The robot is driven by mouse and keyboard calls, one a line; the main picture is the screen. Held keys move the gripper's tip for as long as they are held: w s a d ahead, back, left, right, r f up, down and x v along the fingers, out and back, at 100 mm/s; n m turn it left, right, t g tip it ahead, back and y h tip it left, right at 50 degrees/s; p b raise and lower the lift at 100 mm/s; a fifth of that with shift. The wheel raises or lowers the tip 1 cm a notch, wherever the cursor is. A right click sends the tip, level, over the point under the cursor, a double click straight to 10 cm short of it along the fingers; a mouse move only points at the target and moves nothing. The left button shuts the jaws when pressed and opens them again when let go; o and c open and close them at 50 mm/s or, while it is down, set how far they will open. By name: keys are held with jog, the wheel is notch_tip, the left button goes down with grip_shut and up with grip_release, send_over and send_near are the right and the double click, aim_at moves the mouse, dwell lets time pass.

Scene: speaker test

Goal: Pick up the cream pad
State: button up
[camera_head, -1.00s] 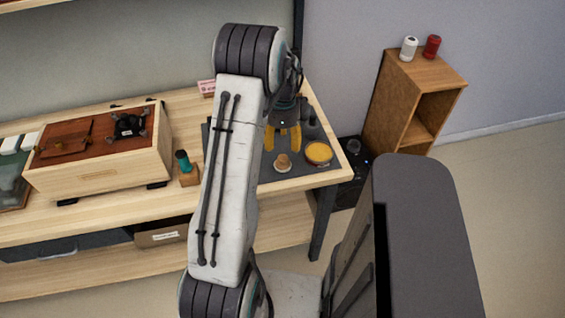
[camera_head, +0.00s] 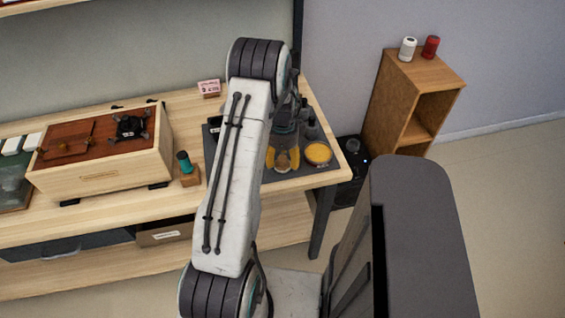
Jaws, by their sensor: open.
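A small round tan piece with a pale cream rim (camera_head: 283,171), which looks like the cream pad, is on the dark mat (camera_head: 329,174) near the bench's right end. My gripper (camera_head: 283,163) points down over it, its yellow fingers apart on either side. The gripper and fingers hide much of the piece. I cannot tell whether the fingers touch it. A round yellow pad (camera_head: 318,152) lies on the mat just to the right.
A wooden box with a red-brown top (camera_head: 95,179) and a small wooden block with a green-topped piece (camera_head: 188,173) stand left of my arm. A pink-and-white card (camera_head: 208,88) stands behind. A wooden shelf unit (camera_head: 408,100) is beyond the bench's right end.

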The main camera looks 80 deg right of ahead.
aim_at(283, 157)
grip_shut()
dwell(0.5)
jog(key=shift+r, duration=0.6)
notch_tip(283, 157, up, 2)
jog(key=shift+r+b, duration=0.25)
jog(key=shift+b, duration=0.25)
jog(key=s+a+r+b, duration=0.2)
jog(key=s+a+r, duration=0.5)
jog(key=s, duration=0.2)
jog(key=shift+a+r, duration=0.15)
jog(key=shift+a, duration=0.05)
